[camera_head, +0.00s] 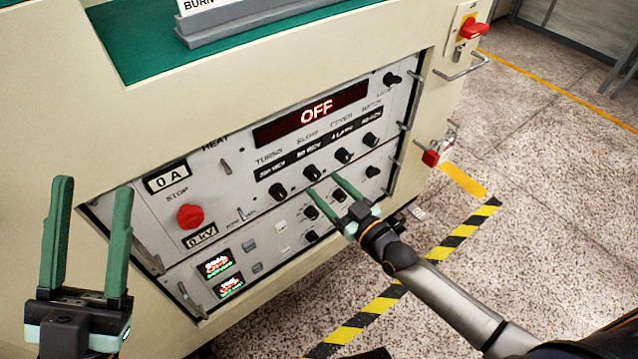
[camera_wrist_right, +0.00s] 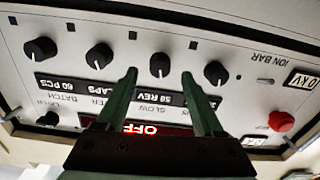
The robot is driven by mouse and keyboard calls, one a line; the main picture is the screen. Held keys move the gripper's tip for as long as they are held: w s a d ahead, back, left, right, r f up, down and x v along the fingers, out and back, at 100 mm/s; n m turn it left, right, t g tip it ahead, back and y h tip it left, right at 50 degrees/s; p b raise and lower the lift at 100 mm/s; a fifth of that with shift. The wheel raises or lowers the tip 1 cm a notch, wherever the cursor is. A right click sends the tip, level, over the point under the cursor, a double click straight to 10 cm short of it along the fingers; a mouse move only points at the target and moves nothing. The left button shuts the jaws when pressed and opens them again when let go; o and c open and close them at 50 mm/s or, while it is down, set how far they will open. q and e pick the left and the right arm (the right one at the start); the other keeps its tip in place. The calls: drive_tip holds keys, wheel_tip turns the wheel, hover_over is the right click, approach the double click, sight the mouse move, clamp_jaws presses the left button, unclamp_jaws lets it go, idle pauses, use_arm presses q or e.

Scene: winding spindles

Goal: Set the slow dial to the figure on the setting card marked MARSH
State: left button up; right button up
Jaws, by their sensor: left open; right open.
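The slow dial (camera_head: 311,172) is a black knob on the grey panel, second from the left in the upper row. It also shows in the right wrist view (camera_wrist_right: 160,65), which is upside down. Its small window (camera_wrist_right: 171,99) seems to read 58 REV. My right gripper (camera_head: 325,185) is open, its fingertips just short of the slow dial. In the right wrist view the dial lies between the fingertips (camera_wrist_right: 159,74); contact cannot be told. My left gripper (camera_head: 93,190) is open and empty, left of the panel. No card marked MARSH is readable.
The turns dial (camera_head: 278,190) and cover dial (camera_head: 342,155) flank the slow dial closely. A red stop button (camera_head: 190,216) is left. The display (camera_head: 312,111) reads OFF. A cut-off card lettered BURN (camera_head: 200,5) stands in a grey holder (camera_head: 275,24) on top.

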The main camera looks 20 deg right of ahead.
sight(316, 177)
drive_tip(key=shift+b+x, duration=0.35)
drive_tip(key=shift+x, duration=1.3)
clamp_jaws()
